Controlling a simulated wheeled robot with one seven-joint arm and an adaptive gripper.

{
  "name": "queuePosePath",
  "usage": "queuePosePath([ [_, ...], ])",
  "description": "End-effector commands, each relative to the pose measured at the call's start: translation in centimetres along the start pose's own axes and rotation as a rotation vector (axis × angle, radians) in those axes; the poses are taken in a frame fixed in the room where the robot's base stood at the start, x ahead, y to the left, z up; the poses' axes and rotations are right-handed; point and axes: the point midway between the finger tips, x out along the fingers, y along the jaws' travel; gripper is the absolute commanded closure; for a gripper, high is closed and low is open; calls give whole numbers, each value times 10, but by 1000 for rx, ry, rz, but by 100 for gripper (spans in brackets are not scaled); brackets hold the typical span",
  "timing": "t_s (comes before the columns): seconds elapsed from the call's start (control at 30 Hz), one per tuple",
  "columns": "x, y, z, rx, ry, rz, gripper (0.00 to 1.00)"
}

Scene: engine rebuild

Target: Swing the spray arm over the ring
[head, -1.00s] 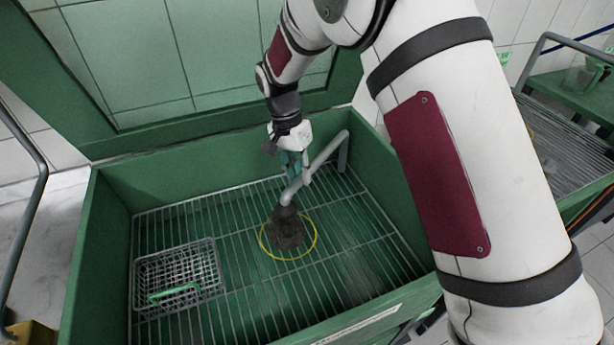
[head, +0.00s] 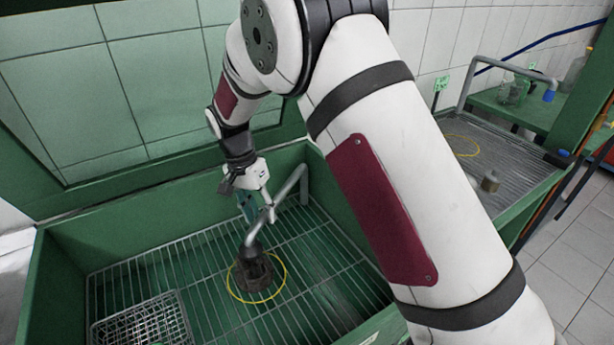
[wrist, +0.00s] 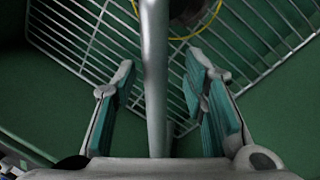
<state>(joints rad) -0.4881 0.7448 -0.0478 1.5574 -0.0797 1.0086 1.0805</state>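The spray arm (head: 283,197) is a grey pipe rising at the back right of the green wash tub (head: 60,285). It slopes forward and down to a dark head (head: 252,268). The head appears over the yellow ring (head: 286,275), slightly left of its middle; whether a separate dark part lies under it I cannot tell. My gripper (head: 257,210) is at the pipe's sloping part. In the wrist view my gripper (wrist: 160,68) is open, with one finger on each side of the pipe (wrist: 155,85) and visible gaps. The ring's edge also shows there (wrist: 215,16).
A wire basket (head: 145,322) sits on the tub's grate (head: 200,290) at the front left. The raised green lid (head: 110,180) stands behind. A second tub with a grate (head: 500,160), its own pipe and another yellow ring (head: 462,145) is at the right.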

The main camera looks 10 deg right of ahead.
Motion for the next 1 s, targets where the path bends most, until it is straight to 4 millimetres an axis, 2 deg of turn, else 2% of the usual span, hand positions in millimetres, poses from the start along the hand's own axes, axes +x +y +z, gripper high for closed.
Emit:
queuePosePath([
  [0.17, 0, 10, 1, -33, 6, 2, 60],
  [0.53, 10, 71, -7, -283, 54, 3, 60],
  [0.77, 19, 109, -22, -458, 88, 2, 60],
  [1.0, 27, 145, -45, -640, 125, 1, 60],
])
